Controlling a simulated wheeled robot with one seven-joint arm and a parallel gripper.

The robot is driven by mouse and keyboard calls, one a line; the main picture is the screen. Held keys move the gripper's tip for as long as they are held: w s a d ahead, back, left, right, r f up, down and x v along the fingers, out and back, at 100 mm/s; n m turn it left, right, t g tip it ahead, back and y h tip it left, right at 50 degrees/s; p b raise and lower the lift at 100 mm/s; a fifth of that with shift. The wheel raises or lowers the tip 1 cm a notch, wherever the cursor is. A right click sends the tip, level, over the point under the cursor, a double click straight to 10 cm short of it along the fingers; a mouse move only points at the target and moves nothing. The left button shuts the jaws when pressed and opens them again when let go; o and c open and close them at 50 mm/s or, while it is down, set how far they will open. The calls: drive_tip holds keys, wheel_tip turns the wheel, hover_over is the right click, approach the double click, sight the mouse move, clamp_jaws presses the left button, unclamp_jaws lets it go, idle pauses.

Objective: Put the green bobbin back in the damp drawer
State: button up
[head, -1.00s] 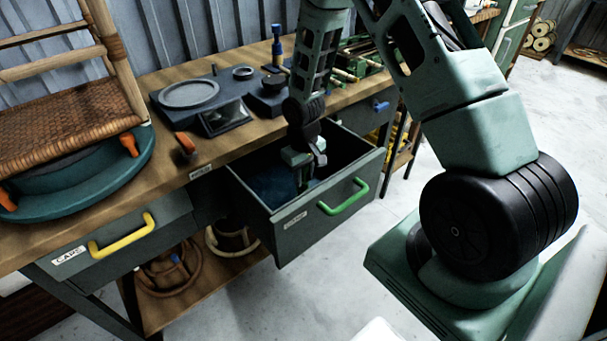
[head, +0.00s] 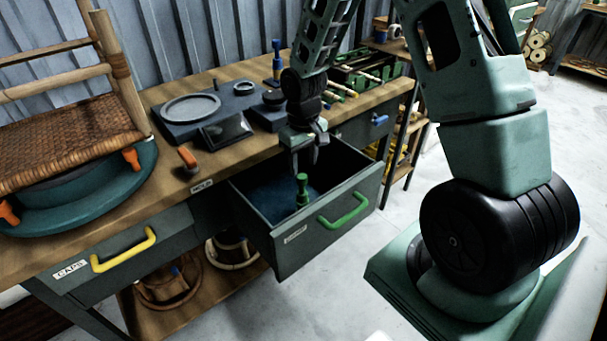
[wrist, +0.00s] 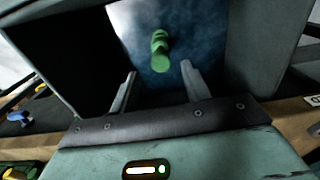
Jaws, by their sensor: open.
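The green bobbin (head: 302,190) stands upright inside the open drawer with the green handle (head: 343,209), on its blue lining. In the wrist view the bobbin (wrist: 160,50) shows beyond my fingertips and between their lines, apart from both. My gripper (head: 304,160) is open and empty above the bobbin, over the drawer. In the wrist view both fingers of my gripper (wrist: 158,78) are spread apart. The drawer's label is too small to read.
The workbench (head: 240,155) holds a dark device with a round plate (head: 190,107), an orange-handled tool (head: 188,158) and a woven chair (head: 70,140) on a teal turntable. A closed drawer with a yellow handle (head: 123,250) is at left. Open floor lies right of the drawer.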

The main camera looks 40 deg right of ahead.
drive_tip(key=shift+r, duration=0.95)
drive_tip(key=s+a+r+n, duration=0.3)
drive_tip(key=s+a+r, duration=0.35)
drive_tip(key=a, duration=0.45)
drive_tip(key=s+a+r+n, duration=0.2)
drive_tip(key=s+a+r, duration=0.3)
drive_tip(key=s+a, duration=0.4)
drive_tip(key=s+a+r+n, duration=0.1)
drive_tip(key=s+a, duration=0.3)
drive_tip(key=s, duration=0.4)
drive_tip(key=shift+s+a+r+n+y, duration=0.15)
drive_tip(key=shift+s+r+n+y, duration=0.15)
drive_tip(key=shift+n, duration=0.3)
wheel_tip(320, 180, up, 8)
drive_tip(key=p, duration=0.8)
